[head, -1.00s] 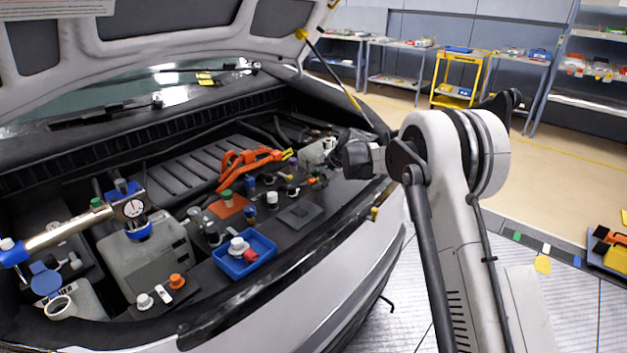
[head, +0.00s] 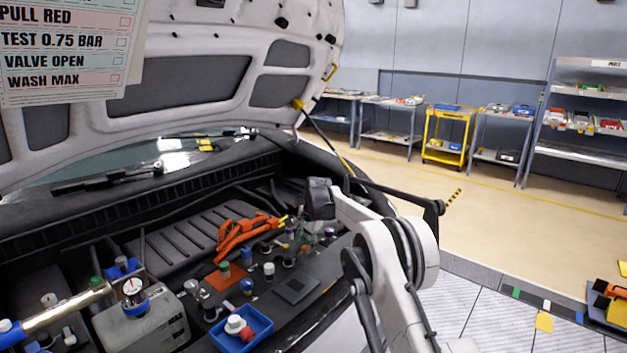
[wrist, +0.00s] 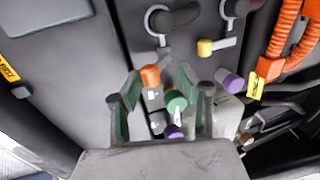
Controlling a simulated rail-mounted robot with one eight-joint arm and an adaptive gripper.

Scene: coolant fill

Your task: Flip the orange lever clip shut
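My gripper (wrist: 160,92) is open in the wrist view, its two fingers apart over a cluster of small fittings. A small orange piece (wrist: 150,76), possibly the lever clip, shows between the fingertips; its exact shape and whether it is open or shut cannot be told. A green knob (wrist: 176,101) and a purple cap (wrist: 173,132) are also between the fingers. An orange connector (wrist: 269,68) on orange cables lies to the right. In the head view, the dark wrist end of my arm hangs over the right side of the engine bay and partly hides this cluster.
A blue tray (head: 240,332) with small parts stands at the bay's front. Orange cables (head: 240,236) lie left of my arm. The raised hood (head: 200,50) is above. A purple cylinder (wrist: 229,82) and a yellow knob (wrist: 205,48) are close to the gripper in the wrist view.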

